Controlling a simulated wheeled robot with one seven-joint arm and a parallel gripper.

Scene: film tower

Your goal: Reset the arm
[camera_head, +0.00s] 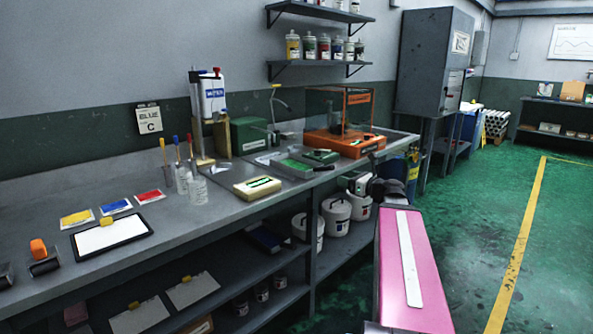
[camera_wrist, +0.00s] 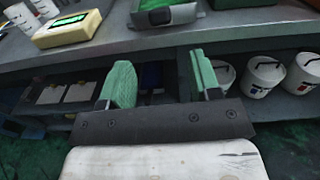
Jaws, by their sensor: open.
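My gripper (camera_wrist: 161,84) shows in the wrist view with its two green fingers spread apart and nothing between them. It is in front of the workbench, facing the bench edge and the lower shelf. In the head view my pink arm link reaches forward from the bottom, with the arm's dark and white end beside the bench front. My fingers cannot be made out clearly in the head view.
The grey workbench (camera_head: 215,212) runs along the left wall. A yellow device (camera_head: 257,187) and an orange machine (camera_head: 343,141) stand on it. White buckets (camera_head: 336,212) sit on the lower shelf. The green floor (camera_head: 470,240) to the right is clear.

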